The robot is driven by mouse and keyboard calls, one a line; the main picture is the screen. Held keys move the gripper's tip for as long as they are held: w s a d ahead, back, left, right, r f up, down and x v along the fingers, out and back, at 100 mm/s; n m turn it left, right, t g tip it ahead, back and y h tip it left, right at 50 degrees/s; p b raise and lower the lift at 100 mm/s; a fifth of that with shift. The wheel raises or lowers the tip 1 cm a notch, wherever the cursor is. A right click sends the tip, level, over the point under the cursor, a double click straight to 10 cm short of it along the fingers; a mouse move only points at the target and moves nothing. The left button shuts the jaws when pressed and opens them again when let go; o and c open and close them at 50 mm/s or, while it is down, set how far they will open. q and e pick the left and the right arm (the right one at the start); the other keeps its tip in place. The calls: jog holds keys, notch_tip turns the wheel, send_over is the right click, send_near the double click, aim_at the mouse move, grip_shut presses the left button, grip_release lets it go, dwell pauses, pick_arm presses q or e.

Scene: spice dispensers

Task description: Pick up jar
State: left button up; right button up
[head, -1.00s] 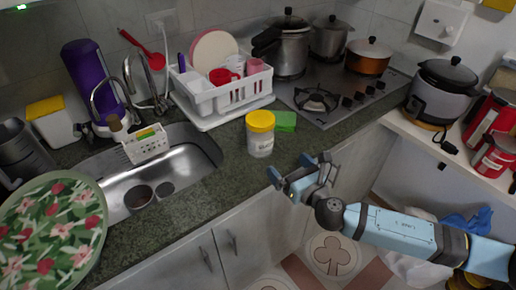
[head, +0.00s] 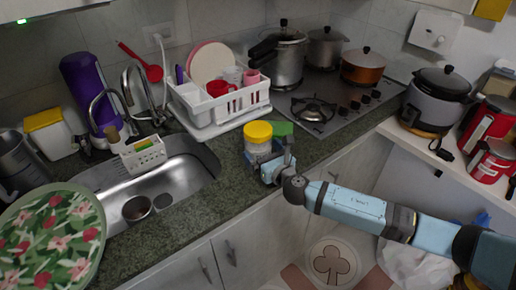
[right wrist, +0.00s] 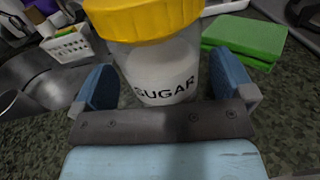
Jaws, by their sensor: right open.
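The jar (head: 258,139) has a yellow lid and a clear body and stands upright on the dark green counter, right of the sink. In the right wrist view the jar (right wrist: 160,70) shows white contents and the word SUGAR. My right gripper (head: 270,160) is at the jar's front side. In the right wrist view its two blue fingers (right wrist: 163,88) are open, one on each side of the jar's lower body. Whether the fingers touch the jar is not clear. My left gripper is not in view.
A green sponge (head: 281,128) lies just behind the jar. A white dish rack (head: 217,110) with plates and cups stands behind left. The sink (head: 185,175) is to the left, the stove (head: 335,105) to the back right. Counter front of the sink's right side is clear.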

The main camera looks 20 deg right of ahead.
jog(key=shift+x, duration=1.1)
jog(key=shift+r, duration=0.1)
jog(key=c, duration=1.2)
